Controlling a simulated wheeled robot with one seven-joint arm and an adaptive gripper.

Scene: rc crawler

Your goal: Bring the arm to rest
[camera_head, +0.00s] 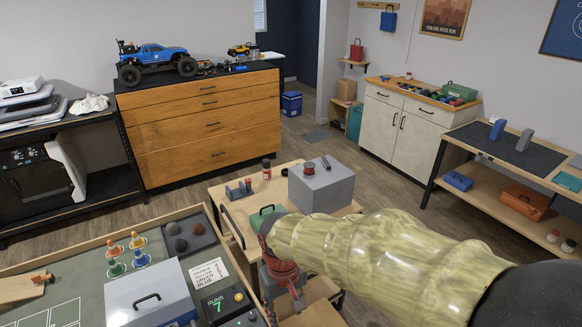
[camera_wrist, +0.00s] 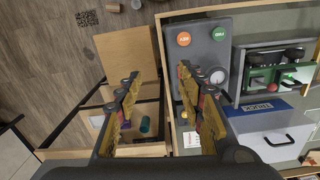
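My arm (camera_head: 390,255), in a pale yellow sleeve, reaches in from the lower right of the head view. Its far end is over the gap between the game table and the wooden side table. In the wrist view my gripper (camera_wrist: 158,75) points down with its two yellow-padded fingers spread apart. Nothing is between the fingers. Below them are a wooden table edge and an open compartment holding small items. In the head view the fingers cannot be made out clearly.
The game table (camera_head: 85,248) carries colored pawns, a grey box (camera_head: 150,297) with a handle and a panel reading 7. The side table (camera_head: 228,192) bears a large grey block (camera_head: 321,185).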

